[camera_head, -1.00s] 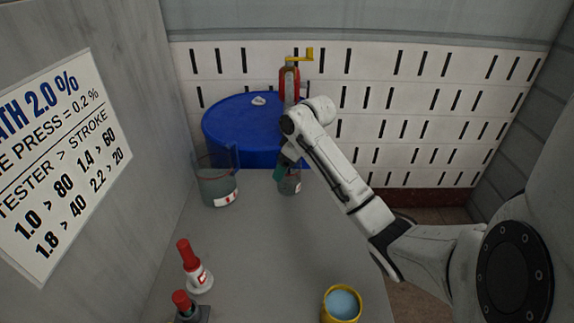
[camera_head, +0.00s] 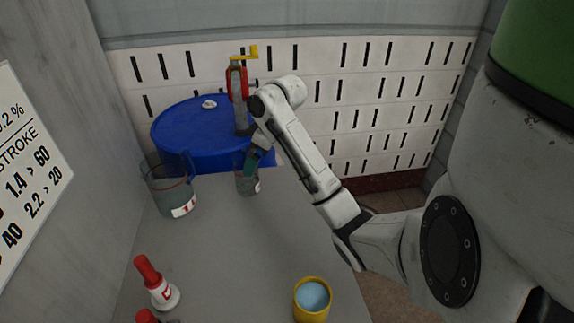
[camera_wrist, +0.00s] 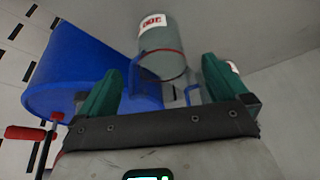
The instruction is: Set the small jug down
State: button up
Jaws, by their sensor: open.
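The small jug (camera_head: 247,184) stands upright on the grey table near the blue drum, with a white and red label low on its right side. My gripper (camera_head: 252,164) reaches down at its top, its teal fingers overlapping the upper part of the jug. In the wrist view my gripper (camera_wrist: 161,70) shows two green fingers spread apart. A clear blue-edged shape shows between them, and a white and red label shows behind the right finger; I cannot tell for sure how these belong to the small jug.
A larger jug (camera_head: 168,190) with a red ring stands to the left. A blue drum (camera_head: 185,130) with a red, yellow-handled crank pump (camera_head: 238,85) is behind. A red-topped bottle (camera_head: 157,283) and a yellow cup (camera_head: 312,299) stand in front. The middle of the table (camera_head: 235,240) is clear.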

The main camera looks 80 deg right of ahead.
jog(key=s+a+p, duration=0.1)
jog(key=s+p, duration=0.2)
jog(key=s, duration=0.5)
jog(key=shift+s, duration=0.4)
jog(key=shift+a, duration=0.1)
